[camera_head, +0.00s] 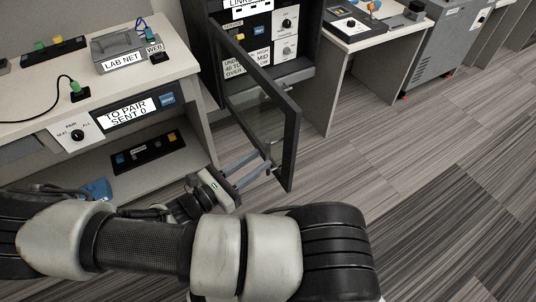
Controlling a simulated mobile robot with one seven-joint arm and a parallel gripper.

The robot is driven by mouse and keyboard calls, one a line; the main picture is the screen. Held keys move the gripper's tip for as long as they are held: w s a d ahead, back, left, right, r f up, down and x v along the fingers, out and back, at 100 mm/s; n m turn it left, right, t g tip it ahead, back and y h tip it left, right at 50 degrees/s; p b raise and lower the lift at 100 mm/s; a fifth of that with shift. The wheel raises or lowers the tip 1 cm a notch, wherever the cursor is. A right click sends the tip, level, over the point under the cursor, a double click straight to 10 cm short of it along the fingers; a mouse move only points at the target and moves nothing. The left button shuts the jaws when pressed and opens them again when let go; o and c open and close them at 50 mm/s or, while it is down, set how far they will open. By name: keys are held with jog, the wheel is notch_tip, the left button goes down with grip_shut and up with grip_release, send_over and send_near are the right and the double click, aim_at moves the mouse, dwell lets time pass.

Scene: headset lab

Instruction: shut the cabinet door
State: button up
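The cabinet door (293,148) is a glass panel in a dark frame. It stands swung well open from the tall dark cabinet (302,72), its free edge pointing toward me. My gripper (262,163) is at the lower part of the door near its free edge, reaching in from the left. Its two pale fingers are apart, with a gap between them and nothing seen held there. The fingertips overlap the door's lower frame in the picture. I cannot tell whether they touch it.
A left bench (183,65) carries a LAB NET box (123,52), with a control panel below its top. Another bench (376,37) stands right of the cabinet, and a grey wheeled unit (445,50) beyond it. The striped floor (400,160) right of the door is clear.

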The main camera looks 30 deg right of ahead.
aim_at(268, 170)
jog(key=x, duration=0.4)
jog(key=shift+w+d, duration=0.1)
jog(key=shift+d, duration=0.3)
grip_shut()
